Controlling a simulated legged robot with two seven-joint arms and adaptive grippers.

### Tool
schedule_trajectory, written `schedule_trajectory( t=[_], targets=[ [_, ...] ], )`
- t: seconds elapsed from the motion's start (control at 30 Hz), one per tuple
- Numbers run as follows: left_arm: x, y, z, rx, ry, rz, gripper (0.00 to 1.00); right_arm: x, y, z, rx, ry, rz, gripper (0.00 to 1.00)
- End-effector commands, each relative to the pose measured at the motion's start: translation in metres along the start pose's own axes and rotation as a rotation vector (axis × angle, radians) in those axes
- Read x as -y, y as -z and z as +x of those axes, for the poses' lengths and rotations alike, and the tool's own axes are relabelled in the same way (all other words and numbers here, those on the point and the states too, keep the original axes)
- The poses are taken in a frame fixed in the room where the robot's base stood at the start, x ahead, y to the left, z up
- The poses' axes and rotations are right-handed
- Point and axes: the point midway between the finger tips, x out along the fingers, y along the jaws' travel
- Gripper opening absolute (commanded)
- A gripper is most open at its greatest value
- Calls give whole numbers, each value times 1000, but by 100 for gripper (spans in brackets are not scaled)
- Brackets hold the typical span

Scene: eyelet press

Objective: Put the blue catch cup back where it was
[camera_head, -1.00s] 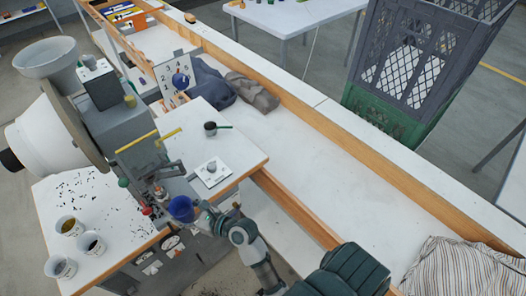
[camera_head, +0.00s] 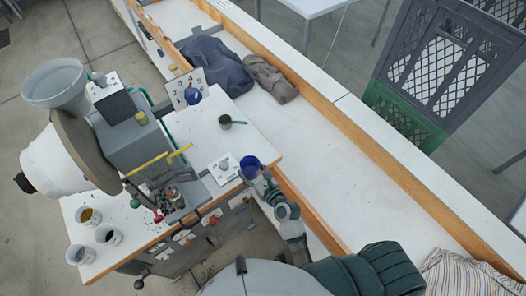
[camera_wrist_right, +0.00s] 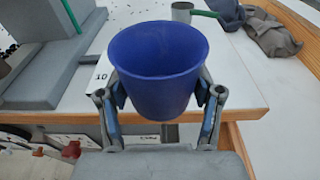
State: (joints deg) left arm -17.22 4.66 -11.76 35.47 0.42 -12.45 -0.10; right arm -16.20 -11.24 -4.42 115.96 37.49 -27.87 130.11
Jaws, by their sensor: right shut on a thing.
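The blue catch cup (camera_head: 250,166) is upright in my right gripper (camera_head: 258,178), at the front right edge of the press table. In the right wrist view the cup (camera_wrist_right: 158,72) sits between both fingers of the gripper (camera_wrist_right: 160,112), which press on its sides. The inside of the cup looks empty. The eyelet press (camera_head: 135,135) stands left of the cup, with small dark bits scattered around its base. A white plate with a grey round piece (camera_head: 223,167) lies just left of the cup. My left gripper is not in view.
Several white cups (camera_head: 90,216) stand at the table's left front. Dark cloths (camera_head: 217,65) lie on the long white bench (camera_head: 330,160) to the right.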

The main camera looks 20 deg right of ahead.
Motion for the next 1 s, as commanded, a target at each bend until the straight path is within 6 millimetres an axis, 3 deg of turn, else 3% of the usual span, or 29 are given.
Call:
schedule_trajectory(
  t=[0.2, 0.43, 0.57, 0.73, 1.0],
  targets=[
    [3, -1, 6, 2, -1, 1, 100, 54, 0, 40, 0, 1, -8, 36],
    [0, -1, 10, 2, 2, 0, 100, 94, 3, 63, 0, -2, 2, 36],
    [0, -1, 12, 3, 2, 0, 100, 101, 8, 65, 0, -2, 6, 36],
    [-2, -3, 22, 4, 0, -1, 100, 98, 34, 70, -3, -3, 2, 36],
    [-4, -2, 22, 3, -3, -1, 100, 94, 36, 72, -2, -1, 1, 36]
  ],
)
